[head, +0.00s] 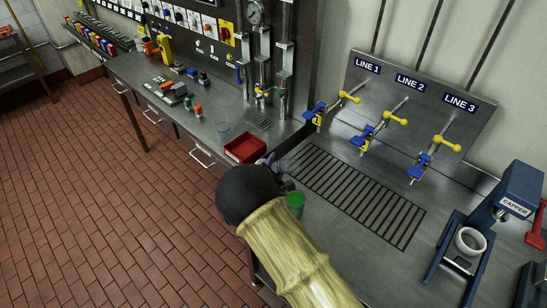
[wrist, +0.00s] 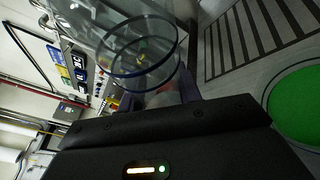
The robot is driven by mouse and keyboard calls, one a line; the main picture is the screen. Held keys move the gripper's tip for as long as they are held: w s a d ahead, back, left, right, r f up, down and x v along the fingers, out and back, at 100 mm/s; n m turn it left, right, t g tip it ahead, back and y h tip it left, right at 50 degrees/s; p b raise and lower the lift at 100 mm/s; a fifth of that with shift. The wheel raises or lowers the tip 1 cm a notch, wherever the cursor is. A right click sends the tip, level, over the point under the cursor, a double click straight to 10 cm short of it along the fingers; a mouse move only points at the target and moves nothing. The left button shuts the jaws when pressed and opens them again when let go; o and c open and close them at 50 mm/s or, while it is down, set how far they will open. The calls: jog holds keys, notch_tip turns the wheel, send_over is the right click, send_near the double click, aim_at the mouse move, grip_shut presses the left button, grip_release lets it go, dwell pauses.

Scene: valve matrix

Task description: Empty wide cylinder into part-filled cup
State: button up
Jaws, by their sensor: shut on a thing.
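My gripper (head: 274,166) is shut on a clear, wide cylinder (wrist: 125,45), held tilted over the metal counter. In the head view the cylinder is mostly hidden by my arm, with a faint clear part (head: 284,165) showing. The wrist view shows its round rim close to my gripper (wrist: 160,92); I cannot tell what is inside. A cup with green contents (head: 295,199) stands on the counter just below and right of my gripper. Its green round top also shows at the right of the wrist view (wrist: 298,105). The cup and the cylinder are apart.
A red tray (head: 245,148) and a clear cup (head: 222,126) stand on the counter to the left. A slotted drain (head: 357,195) lies right of my gripper, below valves marked LINE 1, LINE 2 and LINE 3. A capper (head: 490,215) stands at far right.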

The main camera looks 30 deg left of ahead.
jog(key=shift+s+d+f+n+g, duration=0.1)
jog(key=shift+d+f+n+g, duration=0.2)
jog(key=shift+f+n, duration=0.3)
jog(key=shift+a+f+n, duration=0.1)
jog(key=shift+f+n, duration=0.2)
jog(key=shift+a+f+n+g+h+p, duration=0.45)
jog(key=shift+f+n+g+h, duration=0.3)
jog(key=shift+n, duration=0.35)
jog(key=shift+w+a+f+n+g+h+p, duration=0.1)
jog(key=shift+a+f+n+g+h+p, duration=0.15)
jog(key=shift+n+p, duration=0.2)
jog(key=shift+w+a+f+n+g+h+p, duration=0.1)
jog(key=shift+f+n+h+p, duration=0.1)
jog(key=shift+n+h+p, duration=0.2)
jog(key=shift+f+n+p, duration=0.3)
jog(key=shift+f+n, duration=0.1)
jog(key=shift+n, duration=0.15)
jog(key=shift+a+g, duration=0.1)
jog(key=shift+g, duration=0.2)
